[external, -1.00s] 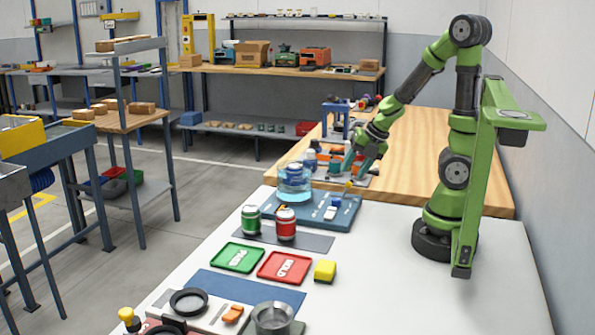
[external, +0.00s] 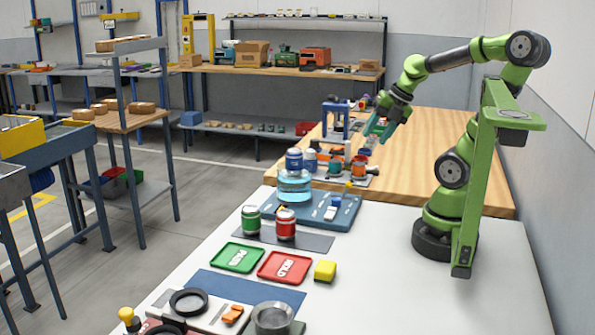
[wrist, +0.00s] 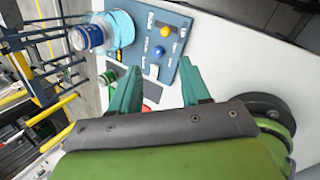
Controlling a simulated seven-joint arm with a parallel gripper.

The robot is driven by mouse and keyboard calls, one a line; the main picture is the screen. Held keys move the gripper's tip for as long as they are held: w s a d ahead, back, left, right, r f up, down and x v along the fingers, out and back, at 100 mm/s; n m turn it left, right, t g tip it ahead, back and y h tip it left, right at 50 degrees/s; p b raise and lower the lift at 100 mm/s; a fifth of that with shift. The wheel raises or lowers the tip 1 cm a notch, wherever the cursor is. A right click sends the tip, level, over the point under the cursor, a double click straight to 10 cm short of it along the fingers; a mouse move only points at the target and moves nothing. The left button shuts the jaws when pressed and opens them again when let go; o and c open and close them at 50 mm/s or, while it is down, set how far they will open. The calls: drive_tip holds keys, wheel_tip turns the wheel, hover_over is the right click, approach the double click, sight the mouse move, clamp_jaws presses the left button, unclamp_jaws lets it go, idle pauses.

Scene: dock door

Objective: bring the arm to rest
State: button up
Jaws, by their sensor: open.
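My green arm rises from its dark base on the white table, with its elbow high at the right. My gripper (external: 379,129) has teal fingers and hangs above the wooden table, clear of the objects below. In the wrist view my gripper (wrist: 155,85) shows its two fingers spread apart with nothing held between them.
A blue can (external: 294,159) sits on a clear cyan round container (external: 294,186) on a blue board (external: 335,212). Green (external: 251,220) and red (external: 286,224) cans stand nearer, by green (external: 237,257) and red (external: 285,267) trays. The white table's right side is clear.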

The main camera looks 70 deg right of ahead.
drive_tip(key=w+d+r+m+t+h, duration=0.3)
drive_tip(key=w+r+m+t+h, duration=0.45)
drive_tip(key=r+m, duration=0.55)
drive_tip(key=s+a+f+m+g+y, duration=0.1)
drive_tip(key=a+f+m+g+y, duration=0.1)
drive_tip(key=a, duration=0.5)
drive_tip(key=s+a+f+m+g+y, duration=0.1)
drive_tip(key=s+a+f+m+y, duration=0.1)
drive_tip(key=a+f+m+y, duration=0.2)
drive_tip(key=s+a+f+m+g+y, duration=0.2)
drive_tip(key=a+f+m+y, duration=0.1)
drive_tip(key=a+m, duration=0.4)
drive_tip(key=a, duration=0.3)
drive_tip(key=shift+s+f+m+g, duration=0.15)
drive_tip(key=shift+m+g, duration=0.15)
drive_tip(key=shift+g, duration=0.05)
